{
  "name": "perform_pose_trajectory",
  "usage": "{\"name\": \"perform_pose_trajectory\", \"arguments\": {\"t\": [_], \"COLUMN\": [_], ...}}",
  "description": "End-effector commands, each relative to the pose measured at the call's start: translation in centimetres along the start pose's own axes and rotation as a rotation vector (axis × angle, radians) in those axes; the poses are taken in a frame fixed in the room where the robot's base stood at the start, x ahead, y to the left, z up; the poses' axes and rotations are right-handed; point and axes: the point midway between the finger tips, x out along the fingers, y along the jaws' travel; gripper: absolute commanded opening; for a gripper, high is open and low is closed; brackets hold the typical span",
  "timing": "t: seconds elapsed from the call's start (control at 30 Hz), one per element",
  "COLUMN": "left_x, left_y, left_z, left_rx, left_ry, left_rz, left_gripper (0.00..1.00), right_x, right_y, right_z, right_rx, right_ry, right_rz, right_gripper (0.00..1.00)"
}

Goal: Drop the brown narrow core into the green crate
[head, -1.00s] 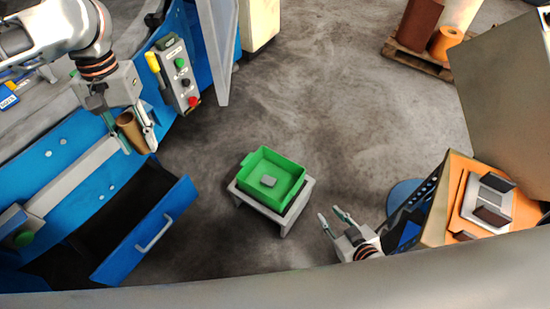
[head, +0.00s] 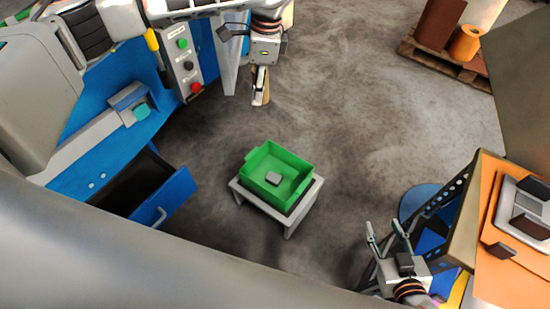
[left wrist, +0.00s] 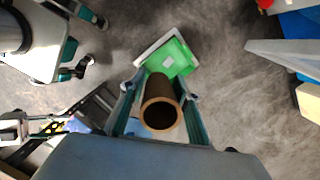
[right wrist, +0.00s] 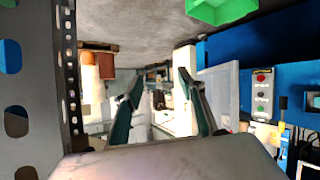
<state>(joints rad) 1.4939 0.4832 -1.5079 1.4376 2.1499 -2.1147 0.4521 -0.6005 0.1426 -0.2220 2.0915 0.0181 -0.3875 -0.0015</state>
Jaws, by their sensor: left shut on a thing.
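The brown narrow core (left wrist: 160,103) is a hollow tube held between the fingers of my left gripper (head: 261,86). In the head view the core (head: 260,98) shows only in part behind the fingers. The gripper is above and behind the green crate (head: 278,174), apart from it. The crate stands on a small grey stand and has a small grey block (head: 273,179) inside. In the left wrist view the crate (left wrist: 173,57) lies beyond the core. My right gripper (head: 388,236) is open and empty, to the right of the stand.
A blue machine with an open drawer (head: 165,197) and a button panel (head: 184,66) is at left. An orange-topped bench (head: 490,285) is at right. A pallet (head: 440,60) with rolls stands at the back right. Floor around the stand is clear.

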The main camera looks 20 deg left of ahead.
Motion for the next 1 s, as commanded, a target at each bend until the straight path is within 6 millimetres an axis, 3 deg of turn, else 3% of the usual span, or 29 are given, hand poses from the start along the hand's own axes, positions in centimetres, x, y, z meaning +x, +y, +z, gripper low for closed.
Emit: {"name": "perform_pose_trajectory", "arguments": {"t": [0.03, 0.27, 0.5, 0.77, 1.0], "left_x": [2.1, 7.6, 14.4, 23.3, 32.4], "left_y": [-0.6, -3.6, -6.1, -7.8, -8.3], "left_z": [-0.9, -3.6, -6.1, -8.3, -9.8], "left_rx": [0.088, 0.513, 0.94, 1.388, 1.788], "left_ry": [-0.002, 0.001, 0.005, 0.011, 0.016], "left_rz": [-0.004, -0.063, -0.124, -0.19, -0.249], "left_gripper": [0.17, 0.17, 0.17, 0.17, 0.17], "right_x": [0.5, 1.4, 2.1, 2.7, 3.2], "right_y": [-0.3, -0.9, -1.7, -2.6, -3.6], "right_z": [0.9, 2.1, 3.9, 6.4, 8.9], "right_rx": [0.0, 0.0, 0.004, 0.013, 0.026], "right_ry": [0.0, 0.011, 0.007, -0.015, -0.046], "right_rz": [-0.003, -0.01, -0.021, -0.036, -0.052], "right_gripper": [0.4, 0.4, 0.4, 0.4, 0.4]}}
